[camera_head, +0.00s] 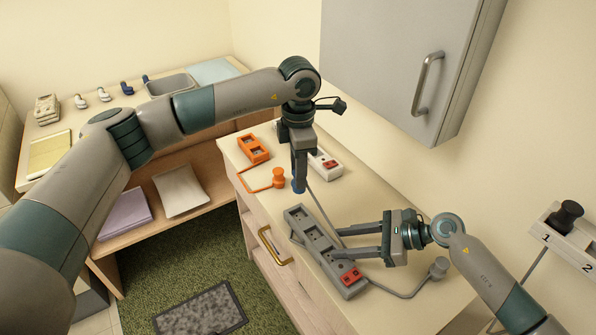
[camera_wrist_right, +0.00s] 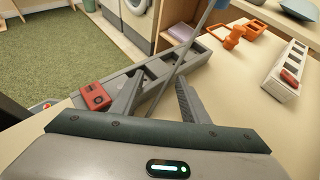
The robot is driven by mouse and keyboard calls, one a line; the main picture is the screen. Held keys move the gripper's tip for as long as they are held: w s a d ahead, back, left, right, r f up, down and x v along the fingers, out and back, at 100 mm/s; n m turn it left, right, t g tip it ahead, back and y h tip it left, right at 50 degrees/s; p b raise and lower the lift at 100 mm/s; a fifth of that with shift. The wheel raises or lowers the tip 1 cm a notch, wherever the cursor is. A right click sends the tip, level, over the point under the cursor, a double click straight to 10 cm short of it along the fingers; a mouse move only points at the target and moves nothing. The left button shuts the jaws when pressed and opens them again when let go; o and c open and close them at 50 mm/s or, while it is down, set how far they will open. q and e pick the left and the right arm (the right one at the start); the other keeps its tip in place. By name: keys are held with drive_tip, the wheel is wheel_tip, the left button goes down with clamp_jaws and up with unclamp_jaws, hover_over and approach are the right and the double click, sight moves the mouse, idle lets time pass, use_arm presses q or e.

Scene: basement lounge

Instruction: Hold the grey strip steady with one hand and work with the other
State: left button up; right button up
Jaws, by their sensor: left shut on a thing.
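The grey strip (camera_head: 297,215) lies on the counter (camera_head: 405,222), with dark sockets and a red switch (camera_head: 350,276) at its near end. It also shows in the right wrist view (camera_wrist_right: 118,82). My right gripper (camera_head: 336,244) is open, its fingers apart at the strip; contact is unclear. My left gripper (camera_head: 299,178) is shut on a small blue thing (camera_head: 298,187), perhaps a plug, above the counter beyond the strip. The fingers hide most of it. The blue thing shows at the top of the right wrist view (camera_wrist_right: 222,4).
An orange strip (camera_head: 253,148) with an orange plug (camera_head: 279,177) and a white strip (camera_head: 325,165) lie at the far end. A grey plug (camera_head: 438,267) on a cable lies right of my right gripper. A grey cabinet (camera_head: 395,65) hangs above.

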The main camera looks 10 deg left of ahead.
use_arm(q)
drive_tip(key=shift+s, duration=0.1)
use_arm(e)
drive_tip(key=f, duration=0.1)
drive_tip(key=s+f, duration=0.1)
drive_tip(key=shift+s+d+f+h, duration=0.2)
drive_tip(key=shift+d+f+h, duration=0.1)
drive_tip(key=shift+f, duration=0.1)
use_arm(q)
drive_tip(key=shift+f, duration=0.1)
drive_tip(key=shift+a, duration=0.15)
use_arm(e)
drive_tip(key=shift+v, duration=0.8)
use_arm(q)
drive_tip(key=shift+w+d, duration=0.2)
drive_tip(key=shift+w, duration=0.05)
use_arm(e)
drive_tip(key=w+a+r+v, duration=0.1)
drive_tip(key=v, duration=1)
drive_tip(key=shift+r, duration=0.5)
drive_tip(key=shift+w, duration=0.2)
